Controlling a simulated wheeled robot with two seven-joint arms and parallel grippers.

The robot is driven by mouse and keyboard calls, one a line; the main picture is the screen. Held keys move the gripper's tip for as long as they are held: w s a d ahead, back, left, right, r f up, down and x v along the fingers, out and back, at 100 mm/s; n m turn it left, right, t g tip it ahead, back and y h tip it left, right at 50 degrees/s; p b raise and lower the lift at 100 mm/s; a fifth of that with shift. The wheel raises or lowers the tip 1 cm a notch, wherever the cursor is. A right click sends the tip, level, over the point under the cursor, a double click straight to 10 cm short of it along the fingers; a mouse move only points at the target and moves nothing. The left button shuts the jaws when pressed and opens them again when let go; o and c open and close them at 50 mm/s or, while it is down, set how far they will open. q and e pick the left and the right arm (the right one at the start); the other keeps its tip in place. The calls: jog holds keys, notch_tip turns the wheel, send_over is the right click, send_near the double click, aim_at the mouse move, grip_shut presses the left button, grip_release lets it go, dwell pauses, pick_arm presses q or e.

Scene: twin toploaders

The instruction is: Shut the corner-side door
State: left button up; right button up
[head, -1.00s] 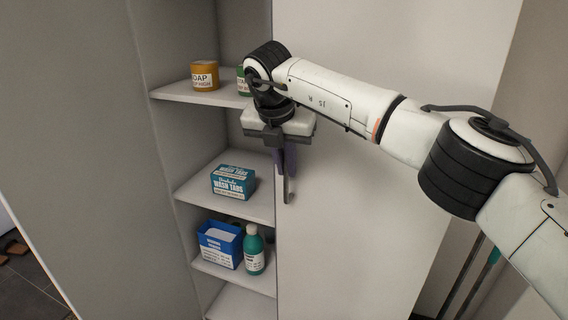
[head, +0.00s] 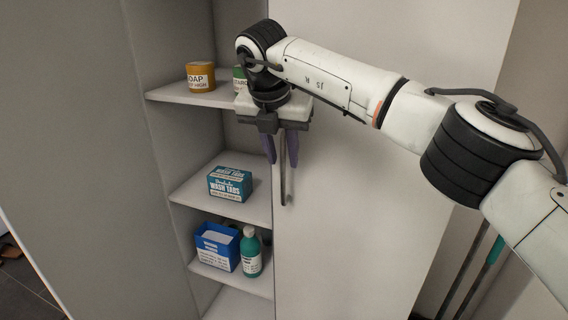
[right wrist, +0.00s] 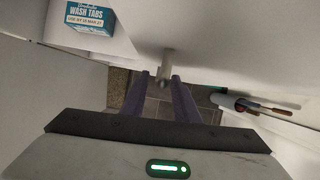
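A tall pale door panel (head: 365,215) covers the right part of an open-fronted cabinet, on the side towards the room's right wall; I take it for the corner-side door. I cannot tell how far it stands from shut. A slim grey vertical handle (head: 286,185) is near its left edge. It also shows end-on in the right wrist view (right wrist: 164,70). My right gripper (head: 281,162) points down at the handle. Its purple fingers are apart, with the handle between them in the right wrist view (right wrist: 160,84). Contact is not clear. My left gripper is out of view.
Cabinet shelves (head: 180,95) left of the door hold an orange soap tin (head: 200,77), a teal wash tabs box (head: 230,184), a blue box (head: 217,246) and a green bottle (head: 251,252). A grey panel (head: 75,150) fills the left. Long poles (head: 475,275) stand at right.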

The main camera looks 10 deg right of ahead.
jog(key=v, duration=0.7)
jog(key=shift+r, duration=0.1)
